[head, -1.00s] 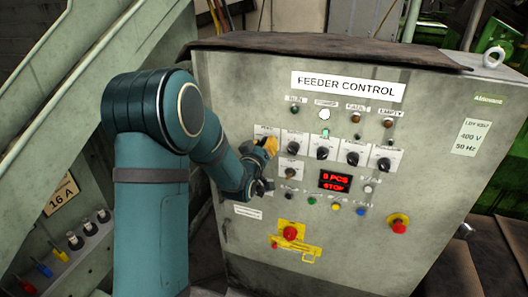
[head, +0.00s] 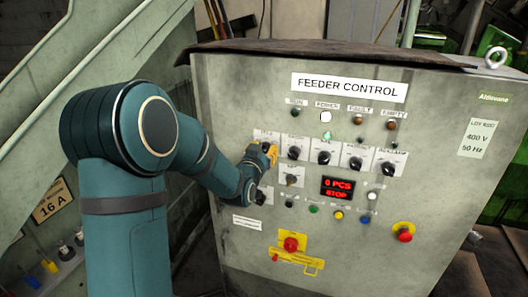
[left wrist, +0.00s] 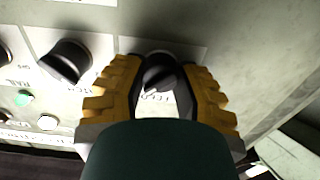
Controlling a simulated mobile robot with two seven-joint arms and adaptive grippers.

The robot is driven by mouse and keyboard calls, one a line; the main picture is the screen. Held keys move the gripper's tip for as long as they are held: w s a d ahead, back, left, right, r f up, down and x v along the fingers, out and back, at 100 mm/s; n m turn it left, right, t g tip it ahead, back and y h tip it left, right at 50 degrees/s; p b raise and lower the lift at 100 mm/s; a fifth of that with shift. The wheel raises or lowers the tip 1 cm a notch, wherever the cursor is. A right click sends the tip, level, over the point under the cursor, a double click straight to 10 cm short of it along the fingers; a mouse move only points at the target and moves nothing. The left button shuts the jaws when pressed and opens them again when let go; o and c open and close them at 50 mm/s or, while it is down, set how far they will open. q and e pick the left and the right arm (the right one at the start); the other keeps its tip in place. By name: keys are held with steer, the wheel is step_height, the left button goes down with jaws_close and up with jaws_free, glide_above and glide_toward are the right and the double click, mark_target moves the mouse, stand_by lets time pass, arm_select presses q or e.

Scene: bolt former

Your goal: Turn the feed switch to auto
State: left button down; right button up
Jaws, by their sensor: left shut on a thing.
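The grey control cabinet (head: 440,200) is headed FEEDER CONTROL. A row of black rotary switches crosses its upper middle. My left gripper (head: 266,154), with yellow-orange fingers, is at the leftmost switch of this row; its label is too small to read surely. In the left wrist view, my left gripper (left wrist: 160,85) is shut around this switch's black knob (left wrist: 158,75), one finger on each side. Its pointer direction is hard to tell, and the fingers and palm hide part of its plate. My right gripper is not in view.
A neighbouring black knob (left wrist: 66,60) sits close beside the left gripper. A red display (head: 337,188) reads 0 PCS STOP. Red emergency knobs (head: 291,244) (head: 404,233) stick out lower down. A green stair side (head: 50,100) stands left of the cabinet.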

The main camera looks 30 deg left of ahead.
arm_select(q)
steer(key=shift+r, duration=0.2)
steer(key=c, duration=0.6)
jaws_free()
steer(key=shift+w, duration=0.1)
steer(key=shift+f, duration=0.1)
steer(key=v, duration=1.2)
